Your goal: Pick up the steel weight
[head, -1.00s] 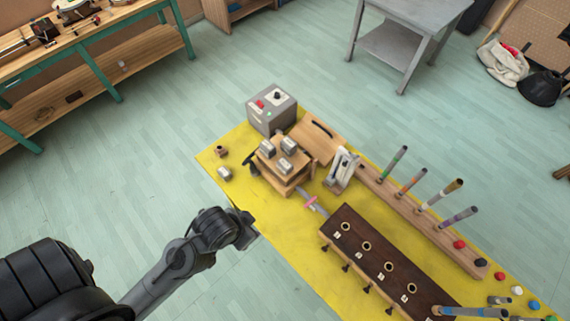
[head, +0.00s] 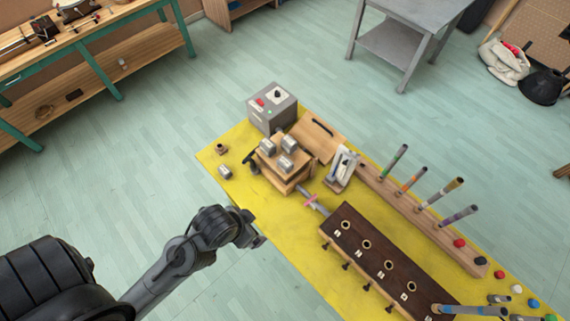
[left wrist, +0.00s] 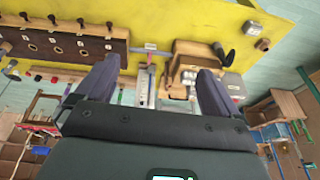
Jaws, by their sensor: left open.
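A small steel weight (head: 225,171) lies on the yellow tabletop near its left edge. It also shows in the left wrist view (left wrist: 252,28), at the upper right. Three similar metal blocks (head: 289,143) sit on top of a wooden box (head: 285,175); I cannot tell which block the task means. My left gripper (head: 258,241) is at the table's near left edge, apart from the weights. In the left wrist view its two dark fingers (left wrist: 157,72) are spread wide with nothing held between them. My right gripper is not in view.
A grey box with buttons (head: 272,109) stands behind the wooden box. A small brown cup (head: 221,149) is near the lone weight. A dark wooden block with holes (head: 375,262) and a rack of upright tubes (head: 420,219) fill the right. Yellow surface (head: 262,205) near the gripper is clear.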

